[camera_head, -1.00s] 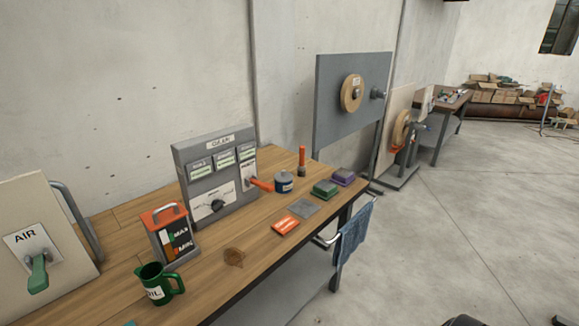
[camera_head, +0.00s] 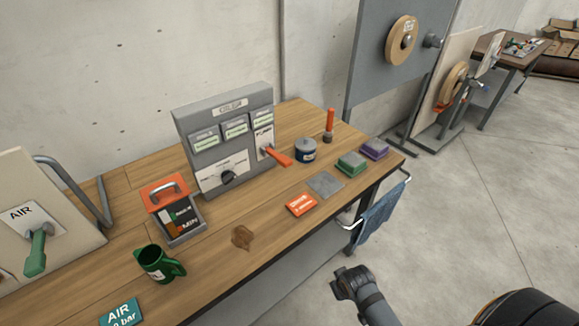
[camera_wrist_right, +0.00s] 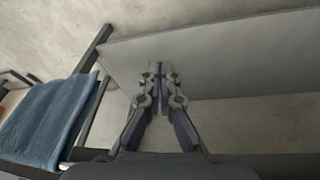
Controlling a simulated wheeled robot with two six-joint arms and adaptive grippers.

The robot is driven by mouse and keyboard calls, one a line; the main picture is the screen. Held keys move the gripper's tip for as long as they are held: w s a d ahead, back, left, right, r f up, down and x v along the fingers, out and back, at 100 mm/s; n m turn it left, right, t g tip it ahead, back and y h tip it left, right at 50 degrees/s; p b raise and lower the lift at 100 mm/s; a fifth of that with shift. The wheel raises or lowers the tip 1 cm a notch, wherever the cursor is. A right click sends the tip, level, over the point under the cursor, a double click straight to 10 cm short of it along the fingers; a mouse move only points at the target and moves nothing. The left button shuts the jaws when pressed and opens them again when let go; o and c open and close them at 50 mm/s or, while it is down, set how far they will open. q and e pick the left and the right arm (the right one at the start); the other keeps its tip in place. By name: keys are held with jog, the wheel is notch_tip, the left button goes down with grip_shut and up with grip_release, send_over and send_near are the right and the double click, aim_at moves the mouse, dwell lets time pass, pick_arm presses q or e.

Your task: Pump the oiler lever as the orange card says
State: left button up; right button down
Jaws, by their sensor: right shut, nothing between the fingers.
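The orange oiler lever (camera_head: 279,156) sticks out from the lower right of the grey panel box (camera_head: 225,140) on the bench and slopes down to the right. The orange card (camera_head: 301,204) lies flat on the bench in front of it; its small print is too blurred to read. My right gripper shows in the right wrist view (camera_wrist_right: 158,70), shut and empty, in front of the bench near the blue cloth. In the head view part of my right arm (camera_head: 360,290) is low, beyond the bench's front edge and away from the lever. My left gripper is not in view.
A blue-grey tin (camera_head: 305,150), an orange-handled tool (camera_head: 329,124), a grey plate (camera_head: 325,184) and green (camera_head: 351,163) and purple (camera_head: 374,149) blocks stand around the lever. A green jug (camera_head: 160,264) is at left.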

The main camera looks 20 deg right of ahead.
jog(key=w+a+r+n+t+y, duration=0.1)
jog(key=w+r+t, duration=0.2)
jog(key=w+r, duration=0.5)
jog(key=w+a+r+n+t+y, duration=0.1)
jog(key=w+r, duration=0.6)
jog(key=r, duration=0.9)
jog(key=w+a+r+n+t+y+p, duration=0.1)
jog(key=w+r+t+y, duration=0.2)
jog(key=w+r+t, duration=0.2)
jog(key=w+r, duration=0.3)
jog(key=r, duration=0.4)
jog(key=shift+w+r, duration=0.35)
jog(key=p, duration=0.2)
send_over(287, 161)
notch_tip(287, 161, down, 3)
jog(key=shift+s+f, duration=0.15)
notch_tip(287, 161, down, 4)
jog(key=shift+r+p, duration=0.2)
jog(key=shift+p, duration=0.25)
jog(key=shift+f, duration=0.55)
